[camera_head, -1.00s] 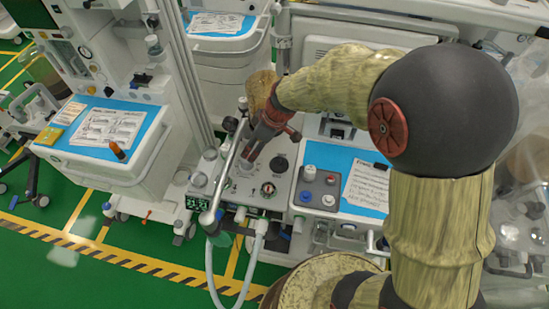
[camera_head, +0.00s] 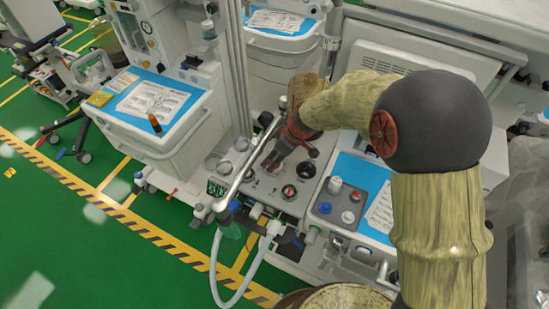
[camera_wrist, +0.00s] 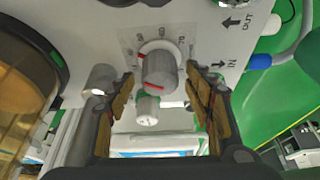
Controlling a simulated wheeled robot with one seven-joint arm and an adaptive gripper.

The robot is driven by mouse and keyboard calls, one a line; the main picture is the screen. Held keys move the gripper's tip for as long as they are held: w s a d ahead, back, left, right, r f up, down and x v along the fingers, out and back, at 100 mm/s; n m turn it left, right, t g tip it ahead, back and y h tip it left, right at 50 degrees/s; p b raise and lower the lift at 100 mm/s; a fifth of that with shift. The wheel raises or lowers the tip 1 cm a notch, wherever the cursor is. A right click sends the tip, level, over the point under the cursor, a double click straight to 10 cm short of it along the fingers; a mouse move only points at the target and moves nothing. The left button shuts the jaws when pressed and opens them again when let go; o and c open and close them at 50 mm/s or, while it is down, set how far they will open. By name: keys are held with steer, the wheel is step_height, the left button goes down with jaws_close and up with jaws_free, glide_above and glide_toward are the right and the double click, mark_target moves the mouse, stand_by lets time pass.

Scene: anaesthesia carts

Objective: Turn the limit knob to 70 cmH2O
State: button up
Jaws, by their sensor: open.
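The limit knob (camera_wrist: 159,72) is a grey cylinder with a red line on its face, on a light panel in the wrist view. A printed scale (camera_wrist: 181,41) curves around it, with 70 at its upper right. My gripper (camera_wrist: 158,79) is open, with one finger on each side of the knob. Gaps show between the fingers and the knob. In the head view my gripper (camera_head: 274,160) points down at the cart's top panel (camera_head: 262,190), and I cannot make out the knob there.
A smaller grey cylinder (camera_wrist: 148,110) sits just below the knob in the wrist view. In the head view, a round gauge (camera_head: 289,192) and a black knob (camera_head: 305,170) are right of my gripper. A metal tube (camera_head: 243,172) runs close on its left.

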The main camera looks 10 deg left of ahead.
steer(key=shift+a+f, duration=0.1)
steer(key=shift+f, duration=0.1)
steer(key=shift+c, duration=0.6)
steer(key=c, duration=1)
